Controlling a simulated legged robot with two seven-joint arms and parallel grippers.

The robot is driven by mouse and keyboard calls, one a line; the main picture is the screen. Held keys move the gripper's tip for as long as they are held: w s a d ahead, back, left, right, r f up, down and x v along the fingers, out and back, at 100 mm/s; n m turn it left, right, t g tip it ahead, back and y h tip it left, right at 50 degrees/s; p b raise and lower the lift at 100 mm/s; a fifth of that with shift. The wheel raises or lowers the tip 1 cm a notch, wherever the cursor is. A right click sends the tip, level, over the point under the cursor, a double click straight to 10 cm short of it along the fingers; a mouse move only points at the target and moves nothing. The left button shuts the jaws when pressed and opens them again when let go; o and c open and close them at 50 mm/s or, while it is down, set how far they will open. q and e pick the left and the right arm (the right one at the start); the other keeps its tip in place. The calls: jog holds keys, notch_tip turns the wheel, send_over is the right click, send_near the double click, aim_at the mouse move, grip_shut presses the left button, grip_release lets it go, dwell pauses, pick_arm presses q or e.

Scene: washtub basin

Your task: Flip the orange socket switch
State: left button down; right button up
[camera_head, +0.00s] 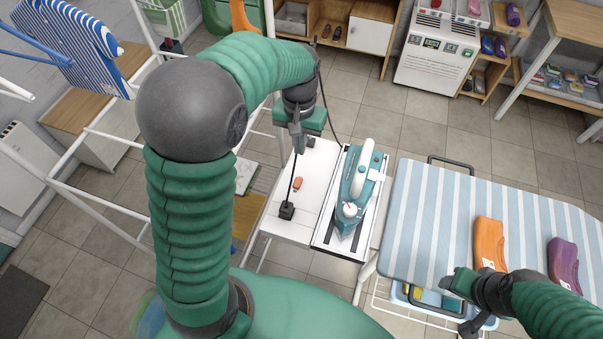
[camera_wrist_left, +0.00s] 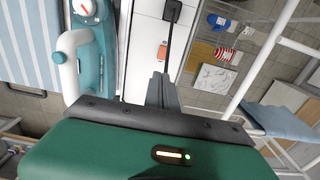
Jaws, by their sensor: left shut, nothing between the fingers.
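The orange socket switch (camera_head: 298,184) sits on a white panel (camera_head: 279,222) left of the iron. In the left wrist view the orange switch (camera_wrist_left: 162,52) lies just beyond my fingertips. My left gripper (camera_head: 299,148) is shut and empty, pointing down above the panel's far part, apart from the switch in the head view. The left gripper's fingers (camera_wrist_left: 161,77) also show in the wrist view. A black plug (camera_head: 287,210) with a cord stands on the panel near the switch. My right gripper (camera_head: 455,300) is by the ironing board's front edge; its finger opening is unclear.
A teal iron (camera_head: 351,190) rests on a tray right of the panel. The striped ironing board (camera_head: 420,215) carries an orange cloth (camera_head: 489,243) and a purple cloth (camera_head: 564,262). A white drying rack (camera_head: 125,215) stands on the left.

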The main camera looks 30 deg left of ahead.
aim_at(300, 180)
pick_arm(q)
notch_tip(300, 180, down, 14)
jog(key=shift+s+a+r+p, duration=0.1)
jog(key=shift+s+r+p, duration=0.1)
jog(key=shift+p, duration=0.15)
dwell(0.5)
